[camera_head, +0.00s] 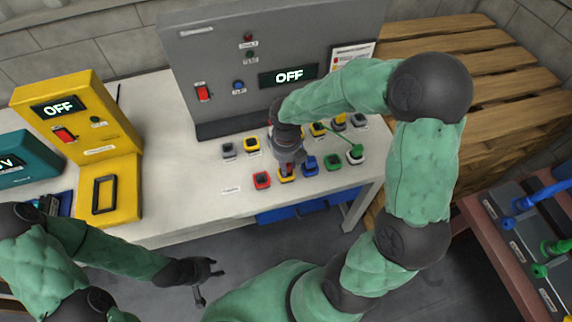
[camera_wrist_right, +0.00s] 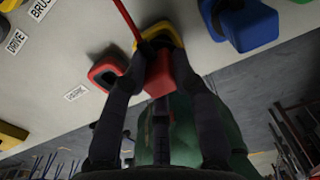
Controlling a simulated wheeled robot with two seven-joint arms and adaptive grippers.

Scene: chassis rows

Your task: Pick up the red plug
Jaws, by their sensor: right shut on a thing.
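The red plug (camera_wrist_right: 160,75), with a thin red cable rising from it, is between the fingers of my right gripper (camera_wrist_right: 155,82) in the right wrist view. That gripper is shut on it. In the head view my right gripper (camera_head: 288,160) points down over the front row of sockets, at the yellow socket (camera_head: 287,178). The plug overlaps this yellow socket in the wrist view; I cannot tell whether it is seated in it or just above. The red socket (camera_head: 262,180) beside it looks empty. My left gripper (camera_head: 206,282) is open and empty, in front of the table.
A blue socket (camera_head: 309,165) and a green socket (camera_head: 333,162) stand to the right. A grey panel (camera_head: 225,90) reading OFF stands behind. A yellow box (camera_head: 125,190) is at left. A side rack (camera_head: 510,245) with blue and green plugs is at right.

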